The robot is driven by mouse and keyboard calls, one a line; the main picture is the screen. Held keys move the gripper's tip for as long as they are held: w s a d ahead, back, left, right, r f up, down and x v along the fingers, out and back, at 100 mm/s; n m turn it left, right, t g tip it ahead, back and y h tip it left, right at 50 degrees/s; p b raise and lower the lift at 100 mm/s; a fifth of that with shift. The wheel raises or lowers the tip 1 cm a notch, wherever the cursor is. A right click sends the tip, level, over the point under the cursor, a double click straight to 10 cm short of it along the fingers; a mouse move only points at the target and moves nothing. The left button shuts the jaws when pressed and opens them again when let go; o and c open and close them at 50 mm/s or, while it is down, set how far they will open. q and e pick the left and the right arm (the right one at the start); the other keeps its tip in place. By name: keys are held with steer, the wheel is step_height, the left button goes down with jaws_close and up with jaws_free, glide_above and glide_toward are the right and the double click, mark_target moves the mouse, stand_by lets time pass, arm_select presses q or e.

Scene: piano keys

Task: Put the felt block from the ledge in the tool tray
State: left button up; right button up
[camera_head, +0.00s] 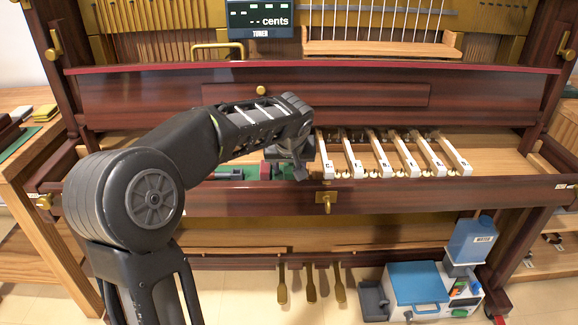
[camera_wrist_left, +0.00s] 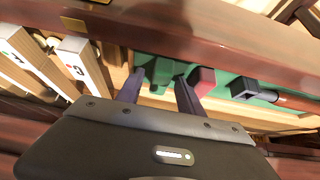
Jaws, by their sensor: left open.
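My left gripper (camera_wrist_left: 158,92) is open, its two dark fingers pointing down over the near end of the green-lined tool tray (camera_wrist_left: 222,92). In the head view the gripper (camera_head: 300,165) hangs just left of the white keys. A dark green block (camera_wrist_left: 158,70), seemingly the felt block, shows between and beyond the fingertips; I cannot tell whether they touch it. A dark red block (camera_wrist_left: 203,80) lies just beside one finger, and shows in the head view (camera_head: 265,171). A dark-handled tool (camera_wrist_left: 250,90) lies on the green lining. My right gripper is out of view.
White-tipped keys (camera_head: 387,160) stand right of the gripper. A red-brown front rail (camera_head: 420,195) with a brass latch (camera_head: 326,198) runs along the near side. The piano's upper panel (camera_head: 420,95) rises behind. A side table (camera_head: 25,150) stands at left.

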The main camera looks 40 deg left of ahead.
arm_select(q)
steer(key=shift+r, duration=0.1)
steer(key=shift+r+p, duration=0.25)
steer(key=shift+p, duration=0.05)
steer(key=p+v, duration=0.2)
steer(key=v, duration=0.9)
steer(key=shift+s+r, duration=0.25)
steer(key=shift+r, duration=0.05)
steer(key=shift+d, duration=0.15)
steer(key=shift+c, duration=0.4)
